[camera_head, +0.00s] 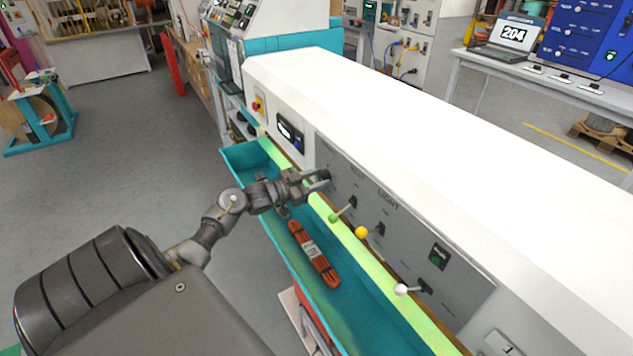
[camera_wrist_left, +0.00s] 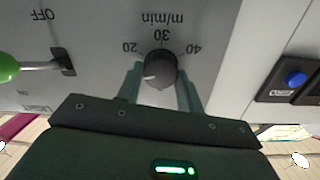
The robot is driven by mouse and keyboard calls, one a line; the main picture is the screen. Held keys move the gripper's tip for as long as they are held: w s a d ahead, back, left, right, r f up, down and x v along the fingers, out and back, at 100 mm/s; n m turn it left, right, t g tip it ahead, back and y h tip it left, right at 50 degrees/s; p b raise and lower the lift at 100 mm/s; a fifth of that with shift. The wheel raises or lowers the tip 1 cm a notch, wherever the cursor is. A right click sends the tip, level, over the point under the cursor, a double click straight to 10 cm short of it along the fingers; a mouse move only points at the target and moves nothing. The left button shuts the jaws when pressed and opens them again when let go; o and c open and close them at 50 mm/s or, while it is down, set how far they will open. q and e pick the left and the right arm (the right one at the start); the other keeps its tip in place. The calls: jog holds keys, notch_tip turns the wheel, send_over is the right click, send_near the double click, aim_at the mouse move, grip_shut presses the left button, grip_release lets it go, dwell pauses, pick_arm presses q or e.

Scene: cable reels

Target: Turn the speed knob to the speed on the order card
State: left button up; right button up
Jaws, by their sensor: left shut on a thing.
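The dark round speed knob (camera_wrist_left: 161,70) sits on the grey panel (camera_wrist_left: 100,60) in the left wrist view. The marks 20, 30 and 40 and the words m/min stand along its upper side there. A pale mark shows on the knob's lower left edge, away from the numbers. My left gripper (camera_head: 322,180) reaches the panel in the head view; in the left wrist view its fingers (camera_wrist_left: 160,88) lie on both sides of the knob, shut on it. In the head view the gripper covers the knob. I cannot make out the order card. My right gripper is out of view.
A green-tipped lever (camera_head: 334,217), a yellow knob (camera_head: 361,232) and a white-tipped lever (camera_head: 402,289) stick out along the panel. A teal tray (camera_head: 262,210) below holds an orange cable bundle (camera_head: 314,254). A blue button (camera_wrist_left: 295,79) is near the gripper.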

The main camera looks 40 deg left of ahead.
pick_arm(q)
jog(key=m+b, duration=0.3)
jog(key=m, duration=0.3)
jog(key=shift+d+f+b, duration=0.1)
jog(key=shift+f+b, duration=0.05)
jog(key=shift+b, duration=0.2)
jog(key=shift+m+b, duration=0.7)
jog(key=shift+m, duration=0.4)
jog(key=o, duration=1)
jog(key=shift+s, duration=0.1)
jog(key=shift+s, duration=0.3)
jog(key=shift+r+b+v, duration=0.15)
jog(key=shift+b+v, duration=0.5)
jog(key=shift+v, duration=1.9)
jog(key=shift+r+b+v, duration=0.1)
jog(key=shift+b+v, duration=0.5)
jog(key=shift+v, duration=1.9)
